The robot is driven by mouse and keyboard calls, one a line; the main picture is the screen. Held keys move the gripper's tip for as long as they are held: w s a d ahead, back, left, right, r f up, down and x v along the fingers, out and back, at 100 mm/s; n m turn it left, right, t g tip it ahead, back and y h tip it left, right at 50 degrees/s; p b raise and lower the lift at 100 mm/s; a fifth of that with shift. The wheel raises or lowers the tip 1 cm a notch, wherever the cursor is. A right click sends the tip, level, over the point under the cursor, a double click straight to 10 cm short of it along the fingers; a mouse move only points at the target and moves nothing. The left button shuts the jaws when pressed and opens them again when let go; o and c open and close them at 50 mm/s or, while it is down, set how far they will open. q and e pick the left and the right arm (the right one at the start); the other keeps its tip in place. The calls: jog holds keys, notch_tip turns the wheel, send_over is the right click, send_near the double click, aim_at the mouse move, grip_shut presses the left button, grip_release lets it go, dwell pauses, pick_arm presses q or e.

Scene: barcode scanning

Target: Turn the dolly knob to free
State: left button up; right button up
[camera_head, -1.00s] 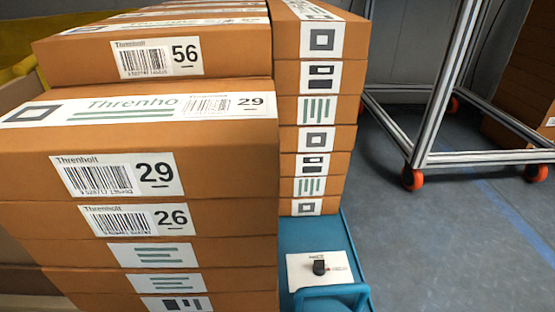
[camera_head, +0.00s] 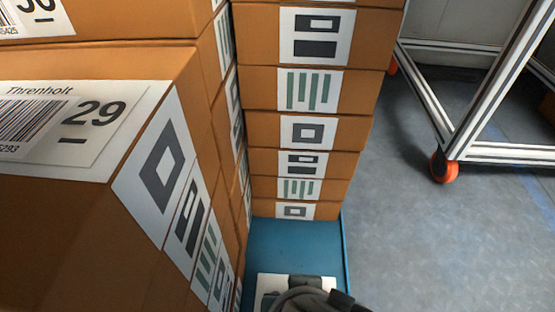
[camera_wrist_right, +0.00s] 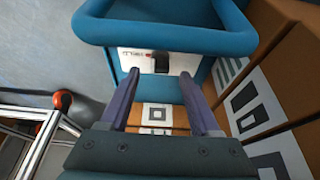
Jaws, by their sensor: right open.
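The dolly (camera_head: 300,245) is blue and bears stacked cartons. Its white knob plate (camera_head: 268,284) is mostly covered in the head view by a dark part of my right arm. In the right wrist view, the plate (camera_wrist_right: 135,62) carries a small black knob (camera_wrist_right: 160,63). The knob's setting is too small to read. My right gripper (camera_wrist_right: 159,76) is open, its two fingers pointing at the plate with the knob between their tips in the picture. I cannot tell whether they touch it. My left gripper is not in view.
A blue handle bar (camera_wrist_right: 160,36) crosses the right wrist view close to the plate. Tall stacks of brown cartons (camera_head: 310,100) stand on the dolly at left and behind. A metal frame cart with an orange wheel (camera_head: 445,167) stands at right. The grey floor (camera_head: 410,255) between is clear.

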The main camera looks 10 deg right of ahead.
jog(key=shift+b+x, duration=0.6)
jog(key=shift+x, duration=0.6)
grip_shut()
